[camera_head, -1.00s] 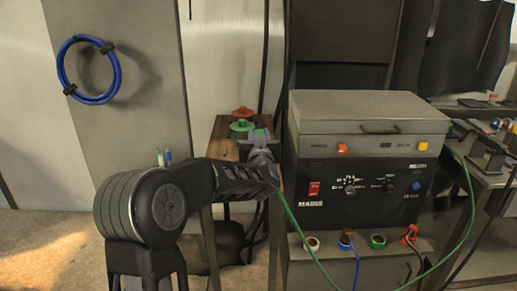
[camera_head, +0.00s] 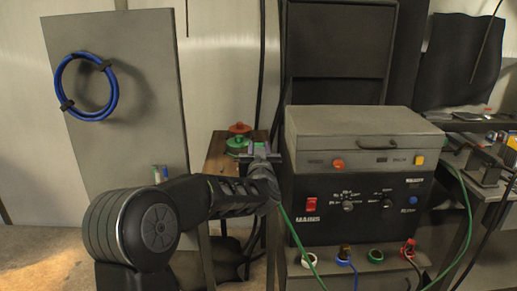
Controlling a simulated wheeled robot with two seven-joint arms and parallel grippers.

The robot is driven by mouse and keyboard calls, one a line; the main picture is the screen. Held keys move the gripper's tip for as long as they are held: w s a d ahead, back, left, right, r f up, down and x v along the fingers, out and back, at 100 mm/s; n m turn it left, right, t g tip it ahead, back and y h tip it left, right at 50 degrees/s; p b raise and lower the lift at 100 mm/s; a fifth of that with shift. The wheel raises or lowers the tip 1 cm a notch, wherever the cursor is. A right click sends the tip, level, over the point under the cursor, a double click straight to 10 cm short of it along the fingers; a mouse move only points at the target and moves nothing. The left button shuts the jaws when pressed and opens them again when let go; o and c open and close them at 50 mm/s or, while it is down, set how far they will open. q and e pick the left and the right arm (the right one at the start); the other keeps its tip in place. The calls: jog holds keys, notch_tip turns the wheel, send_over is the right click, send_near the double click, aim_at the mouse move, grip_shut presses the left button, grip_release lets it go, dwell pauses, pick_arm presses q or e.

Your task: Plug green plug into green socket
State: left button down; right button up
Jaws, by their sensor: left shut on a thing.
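My left gripper (camera_head: 262,152) is shut, with its fingers pointing away from me, left of the grey and black power unit. The green plug is hidden in or behind its fingers. A green cable (camera_head: 291,232) hangs from beside the gripper and runs down to the right. The green socket (camera_head: 376,257) is a green-rimmed ring on the ledge below the unit, between the blue and red sockets. It looks empty. The gripper is above and to the left of it, well apart. My right gripper is not in view.
The power unit (camera_head: 365,210) stands right of my gripper. A white-rimmed socket (camera_head: 309,260) looks empty; plugs stand in the blue (camera_head: 345,253) and red (camera_head: 408,249) ones. Green and red reels (camera_head: 238,142) lie on a wooden top behind the gripper. A blue cable coil (camera_head: 87,86) hangs on a panel.

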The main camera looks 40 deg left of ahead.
pick_arm(q)
jog(key=s+d+f+m+t+h, duration=0.1)
jog(key=d+f+h, duration=0.4)
jog(key=d+f, duration=0.5)
jog(key=s+d+f+m+t+h, duration=0.2)
jog(key=s+d+f+m+h, duration=0.2)
jog(key=d+f, duration=0.7)
jog(key=d+m+h, duration=0.1)
jog(key=d+m, duration=0.1)
jog(key=d, duration=0.6)
jog(key=shift+s+d+f+t+h, duration=0.15)
jog(key=shift+s+f+t+h, duration=0.15)
jog(key=shift+h, duration=0.1)
jog(key=shift+w, duration=0.1)
